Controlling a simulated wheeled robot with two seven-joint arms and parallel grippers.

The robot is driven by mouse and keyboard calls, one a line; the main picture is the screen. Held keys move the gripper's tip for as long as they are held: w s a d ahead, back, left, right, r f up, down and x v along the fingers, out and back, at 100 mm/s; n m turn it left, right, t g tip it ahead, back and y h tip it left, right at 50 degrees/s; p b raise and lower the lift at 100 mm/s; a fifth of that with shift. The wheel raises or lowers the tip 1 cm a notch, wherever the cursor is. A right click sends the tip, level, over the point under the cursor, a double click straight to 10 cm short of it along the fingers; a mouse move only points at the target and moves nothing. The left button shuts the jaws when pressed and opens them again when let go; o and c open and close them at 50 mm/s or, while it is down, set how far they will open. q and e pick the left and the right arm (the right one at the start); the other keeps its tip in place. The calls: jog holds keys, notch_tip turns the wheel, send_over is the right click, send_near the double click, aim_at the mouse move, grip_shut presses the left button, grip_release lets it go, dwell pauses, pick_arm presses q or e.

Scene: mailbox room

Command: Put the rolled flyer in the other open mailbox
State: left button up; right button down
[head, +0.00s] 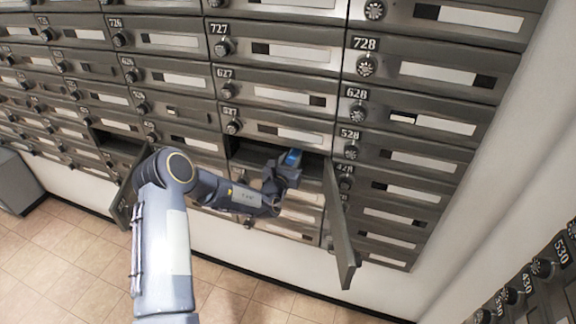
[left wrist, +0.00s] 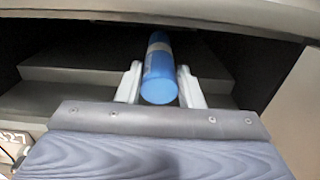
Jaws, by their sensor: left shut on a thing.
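The rolled flyer (head: 292,157) is a blue roll, seen end-on in the left wrist view (left wrist: 160,82) with a pale band farther along it. My left gripper (head: 286,166) is shut on it, with a white finger on each side. The gripper is at the mouth of the right open mailbox (head: 246,151), and the flyer's far end points into its dark inside. My right gripper is not in view.
The right open mailbox's door (head: 338,225) hangs open to the right of my gripper. The left open mailbox's door (head: 127,196) stands open behind my arm. Closed numbered mailboxes surround both. A grey box (head: 17,182) stands on the tiled floor at far left.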

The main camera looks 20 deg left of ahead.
pick_arm(q)
jog(key=shift+w, duration=0.2)
jog(key=o, duration=1)
jog(key=shift+o, duration=0.2)
jog(key=shift+s, duration=0.1)
jog(key=shift+s+a+p, duration=0.1)
jog(key=shift+s+p, duration=1.2)
jog(key=shift+s, duration=1.65)
jog(key=s+p, duration=0.1)
jog(key=s, duration=0.5)
jog(key=shift+a, duration=0.1)
